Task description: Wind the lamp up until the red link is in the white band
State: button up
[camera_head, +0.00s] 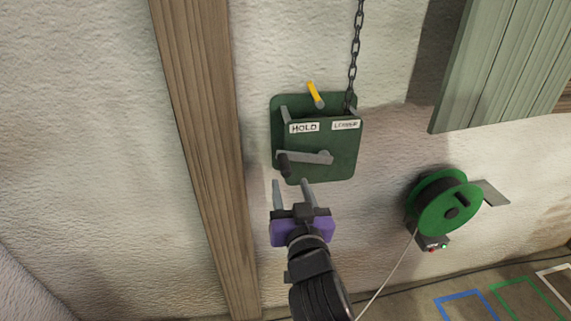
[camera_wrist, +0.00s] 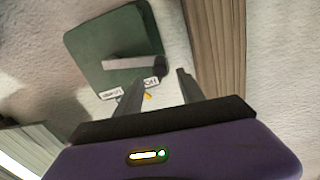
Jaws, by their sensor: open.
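A green winch box (camera_head: 318,140) is fixed to the wall, with labels reading HOLD (camera_head: 304,128) and, less clearly, LOWER (camera_head: 346,125). A grey crank (camera_head: 308,157) lies across its front, its dark handle (camera_head: 284,165) at the left end. A yellow-tipped lever (camera_head: 314,93) sticks up at the top. A dark chain (camera_head: 354,55) rises from the box out of the picture. No lamp, red link or white band shows. My gripper (camera_head: 291,186) is open and empty just below the box. In the wrist view the crank handle (camera_wrist: 161,66) is just beyond the fingertips.
A wooden post (camera_head: 200,150) stands left of the box. A green shutter (camera_head: 505,65) is at the upper right. A green cable reel (camera_head: 448,205) hangs at the lower right, its cord running down. Blue (camera_head: 463,302) and green (camera_head: 524,294) outlines mark the floor.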

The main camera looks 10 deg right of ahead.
aim_at(287, 174)
jog(key=shift+w+p, duration=1)
jog(key=shift+w, duration=2.9)
grip_shut()
